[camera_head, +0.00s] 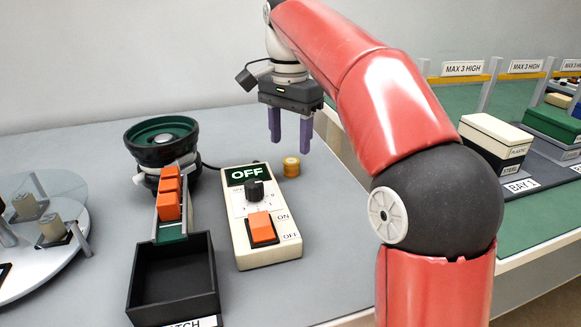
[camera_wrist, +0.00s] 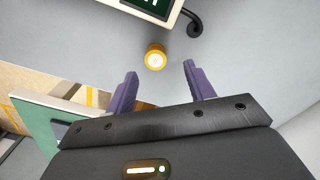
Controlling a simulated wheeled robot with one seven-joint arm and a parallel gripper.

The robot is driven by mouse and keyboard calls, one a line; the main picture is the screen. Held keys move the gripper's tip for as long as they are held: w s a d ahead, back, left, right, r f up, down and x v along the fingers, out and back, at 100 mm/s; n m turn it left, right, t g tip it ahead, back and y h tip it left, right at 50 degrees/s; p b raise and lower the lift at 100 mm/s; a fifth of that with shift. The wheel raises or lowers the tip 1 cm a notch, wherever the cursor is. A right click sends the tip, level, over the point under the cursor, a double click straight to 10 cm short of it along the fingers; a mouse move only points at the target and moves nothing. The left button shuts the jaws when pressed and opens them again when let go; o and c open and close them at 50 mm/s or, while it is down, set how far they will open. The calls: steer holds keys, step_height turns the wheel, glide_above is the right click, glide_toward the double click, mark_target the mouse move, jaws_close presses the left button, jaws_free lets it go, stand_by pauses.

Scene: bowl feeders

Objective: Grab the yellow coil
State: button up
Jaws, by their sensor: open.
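The yellow coil (camera_head: 291,167) is a small upright cylinder on the grey table, just right of the white control box. In the wrist view the coil (camera_wrist: 155,58) shows its pale round top, beyond the fingertips and roughly midway between them. My gripper (camera_head: 290,146) has two purple fingers pointing down, apart and empty, above and close to the coil. The fingers of my gripper (camera_wrist: 160,70) also show apart in the wrist view. I cannot tell the exact height of the fingertips above the coil.
The control box (camera_head: 262,218) reads OFF and has a black knob and orange switch. Left of it are a bowl feeder (camera_head: 162,130), a chute with orange blocks (camera_head: 168,195) and a black bin (camera_head: 175,280). A black cable (camera_wrist: 194,22) runs near the coil.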

mark_target(291, 161)
steer(key=f, duration=0.1)
steer(key=f+b, duration=0.1)
steer(key=f, duration=0.2)
steer(key=shift+s+d, duration=0.1)
steer(key=shift+s, duration=0.25)
steer(key=shift+f, duration=0.6)
steer(key=shift+c, duration=0.4)
steer(key=c, duration=1)
